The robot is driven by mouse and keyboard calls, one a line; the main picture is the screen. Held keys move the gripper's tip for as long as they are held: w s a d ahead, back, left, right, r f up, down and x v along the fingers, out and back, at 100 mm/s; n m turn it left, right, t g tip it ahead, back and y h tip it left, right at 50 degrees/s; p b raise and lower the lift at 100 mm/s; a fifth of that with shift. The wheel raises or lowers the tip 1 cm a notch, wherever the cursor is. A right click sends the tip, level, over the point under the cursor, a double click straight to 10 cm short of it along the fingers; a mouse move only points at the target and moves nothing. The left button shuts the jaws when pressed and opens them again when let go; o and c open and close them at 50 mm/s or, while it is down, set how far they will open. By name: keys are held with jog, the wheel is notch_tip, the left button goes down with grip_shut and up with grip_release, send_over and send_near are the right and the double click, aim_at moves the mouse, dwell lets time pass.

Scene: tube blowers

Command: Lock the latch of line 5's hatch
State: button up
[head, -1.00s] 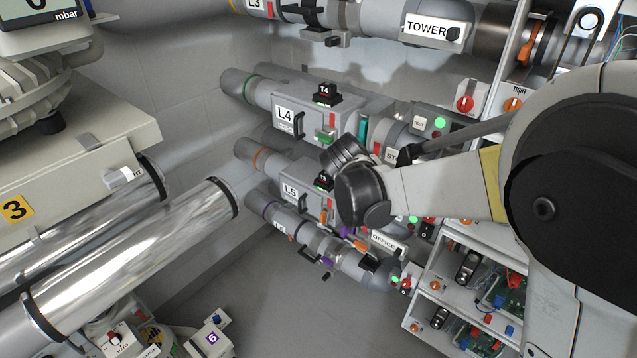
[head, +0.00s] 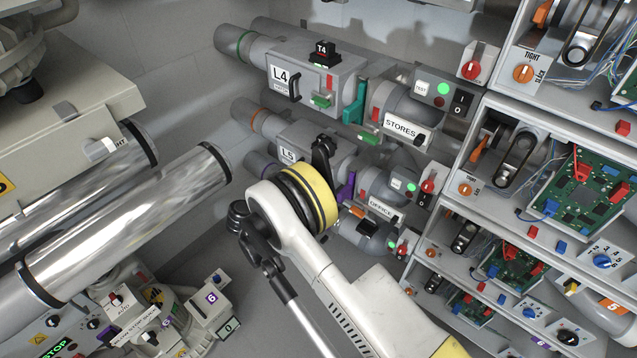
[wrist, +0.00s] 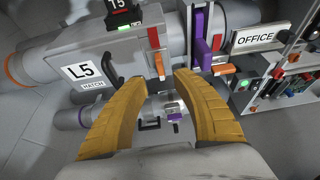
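Line 5's hatch box, with its L5 label (wrist: 80,72), fills the upper left of the wrist view; the label also shows in the head view (head: 288,154). A black handle (wrist: 111,68) stands beside the label. On the box's right end are a red strip (wrist: 153,37) and, below it, an orange tab (wrist: 159,65) that looks like the latch. My gripper (wrist: 157,76) is open, its two tan fingers apart, with the orange tab just beyond and between the tips. No contact is visible. In the head view my arm hides the latch and most of the gripper.
A purple gate (wrist: 202,38) and another orange piece (wrist: 221,70) stand right of the hatch, near the right finger. The OFFICE sign (wrist: 255,38) is farther right. Line 4's box (head: 311,82) is above in the head view; shelves with circuit boards (head: 585,195) stand right.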

jog(key=b+x, duration=0.3)
jog(key=x, duration=0.6)
jog(key=shift+f, duration=0.1)
grip_shut()
